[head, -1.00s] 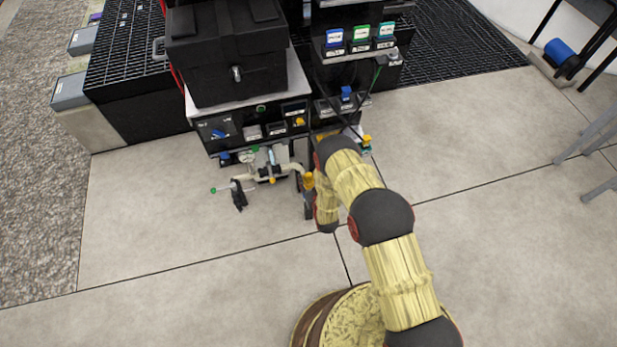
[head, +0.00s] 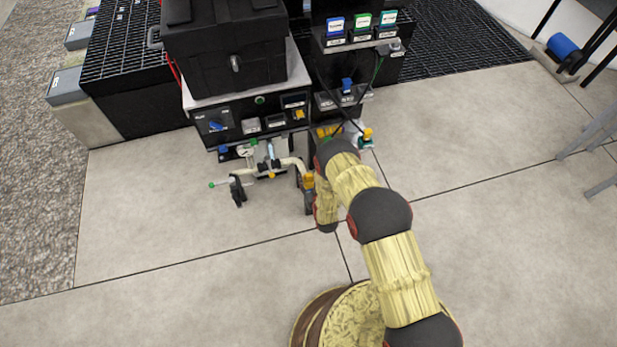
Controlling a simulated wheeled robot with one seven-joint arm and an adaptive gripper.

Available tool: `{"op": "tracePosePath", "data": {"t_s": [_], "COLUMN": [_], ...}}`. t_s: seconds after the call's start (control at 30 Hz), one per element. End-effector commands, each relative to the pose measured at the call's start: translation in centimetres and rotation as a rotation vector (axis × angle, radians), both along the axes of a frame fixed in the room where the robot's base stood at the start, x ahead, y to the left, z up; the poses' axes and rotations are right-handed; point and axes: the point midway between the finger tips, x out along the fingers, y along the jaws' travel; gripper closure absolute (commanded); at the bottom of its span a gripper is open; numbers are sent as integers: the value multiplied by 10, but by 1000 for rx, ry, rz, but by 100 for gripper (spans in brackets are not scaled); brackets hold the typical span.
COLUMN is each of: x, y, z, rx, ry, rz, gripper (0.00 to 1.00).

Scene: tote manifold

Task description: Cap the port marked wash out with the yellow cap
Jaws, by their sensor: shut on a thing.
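The manifold (head: 262,168), a pale pipe with fittings, shows low at the front of the black equipment stand. Its right end bends down beside my gripper (head: 308,192). My gripper is small and dark in this view, partly hidden by my arm, and is shut. An orange-yellow piece (head: 308,180), seemingly the yellow cap, sits at its fingers, close to the pipe's right end. I cannot tell whether it touches the pipe. The wash out marking cannot be read at this size.
The black stand (head: 250,118) carries labelled panels and a large black box (head: 225,50). Another yellow-topped fitting (head: 367,134) stands right of my arm, near dark cables. A green-tipped handle (head: 213,185) juts left from the manifold.

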Motion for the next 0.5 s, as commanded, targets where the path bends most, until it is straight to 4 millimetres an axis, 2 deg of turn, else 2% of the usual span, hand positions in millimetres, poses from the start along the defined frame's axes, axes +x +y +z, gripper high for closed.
{"op": "tracePosePath", "data": {"t_s": [0.27,0.3,0.5], "x": [0,0,0], "y": [0,0,0], "z": [0,0,0], "rx": [0,0,0], "ry": [-1,-1,-1], "rz": [0,0,0], "gripper": [88,58,47]}}
